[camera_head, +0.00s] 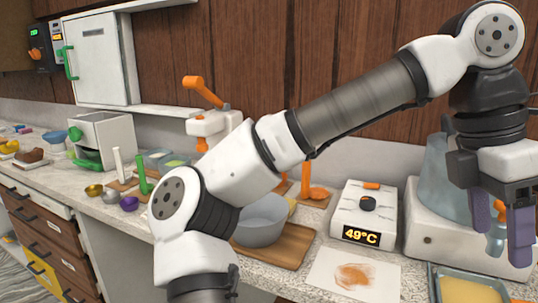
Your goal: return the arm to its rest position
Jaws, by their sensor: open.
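My arm stretches across the view, rising from the lower middle to a joint at the upper right. My gripper (501,240) hangs down from it at the right edge, fingers pointing down. Its two purple-grey fingers are apart, with nothing visible held between them. It is in front of a pale machine with a blue-grey body (427,185); the distance between them is hard to tell. A tray with yellow contents (434,284) lies on the counter below the gripper, partly cut off by the picture's edge.
A white box reading 49°C (346,212) stands left of the gripper. A stained sheet (325,268) lies before it. My arm partly hides a grey bowl (262,228) on a wooden board (290,250). Small cups (129,203) and a white appliance (117,132) stand left. A wall cabinet (98,60) hangs behind.

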